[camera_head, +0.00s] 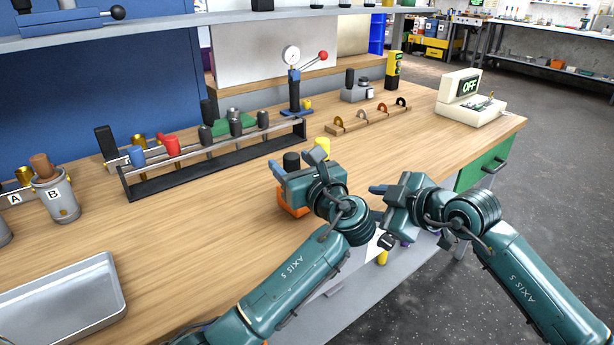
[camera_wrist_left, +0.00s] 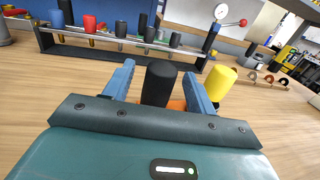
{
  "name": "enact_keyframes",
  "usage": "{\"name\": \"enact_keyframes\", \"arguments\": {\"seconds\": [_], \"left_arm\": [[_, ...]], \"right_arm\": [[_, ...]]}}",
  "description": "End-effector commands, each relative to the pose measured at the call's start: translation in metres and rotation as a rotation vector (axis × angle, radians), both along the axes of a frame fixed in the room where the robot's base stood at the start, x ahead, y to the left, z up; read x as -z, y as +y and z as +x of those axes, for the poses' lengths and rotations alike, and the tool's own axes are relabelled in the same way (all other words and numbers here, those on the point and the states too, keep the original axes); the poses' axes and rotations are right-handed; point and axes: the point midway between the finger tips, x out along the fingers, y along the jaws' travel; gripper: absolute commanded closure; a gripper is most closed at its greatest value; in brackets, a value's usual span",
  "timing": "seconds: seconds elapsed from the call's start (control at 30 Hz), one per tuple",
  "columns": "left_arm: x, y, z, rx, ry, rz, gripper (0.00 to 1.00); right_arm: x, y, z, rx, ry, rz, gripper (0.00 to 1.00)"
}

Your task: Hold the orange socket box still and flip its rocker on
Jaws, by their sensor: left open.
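The orange socket box (camera_head: 293,208) sits on the bench near its front edge, mostly hidden behind my left gripper (camera_head: 296,163). In the left wrist view a strip of the orange box (camera_wrist_left: 177,105) shows between the fingers. My left gripper is open, with its two blue fingers apart on either side of a black cylinder (camera_wrist_left: 158,83). I cannot tell whether either finger touches it. The black cylinder's top (camera_head: 291,160) also shows in the head view. My right gripper (camera_head: 377,203) is right of the box, near the bench's front edge; its opening is unclear. The rocker is hidden.
A yellow cylinder (camera_wrist_left: 220,82) stands just right of the left fingers. A long rack (camera_head: 215,158) with colored cylinders lies behind. A cream device (camera_head: 462,98) reading OFF stands at the bench's right end. A grey tray (camera_head: 65,300) lies front left. Bare wood lies between tray and box.

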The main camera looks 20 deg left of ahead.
Motion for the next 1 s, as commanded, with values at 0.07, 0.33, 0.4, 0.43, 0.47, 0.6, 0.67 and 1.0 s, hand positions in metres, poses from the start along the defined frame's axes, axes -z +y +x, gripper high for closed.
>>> {"name": "enact_keyframes", "arguments": {"seconds": [0.07,0.33,0.4,0.43,0.47,0.6,0.67,1.0], "left_arm": [[0.0,0.008,0.008,-0.003,0.0,0.003,0.44],[0.0,0.018,0.018,-0.001,0.0,0.0,0.44],[0.0,0.018,0.018,0.0,0.0,0.0,0.44],[0.0,0.018,0.018,0.0,0.0,0.0,0.44],[0.0,0.018,0.018,0.0,0.0,0.0,0.44],[0.0,0.018,0.018,0.0,0.0,0.0,0.48],[0.0,0.018,0.018,0.0,0.0,0.0,0.53],[0.0,0.018,0.017,0.0,0.0,0.0,0.8]], "right_arm": [[0.0,0.0,0.0,0.0,0.0,0.0,0.64],[0.0,0.0,0.0,0.0,0.0,0.0,0.64],[0.0,0.0,0.0,0.0,0.0,0.0,0.64],[0.0,0.0,0.0,0.0,0.0,0.0,0.64],[0.0,0.0,0.0,0.0,0.0,0.0,0.64],[0.0,0.0,0.0,0.0,0.0,0.0,0.64],[0.0,0.0,0.0,0.0,0.0,0.0,0.64],[0.0,0.0,0.0,0.0,0.0,0.0,0.64]]}}
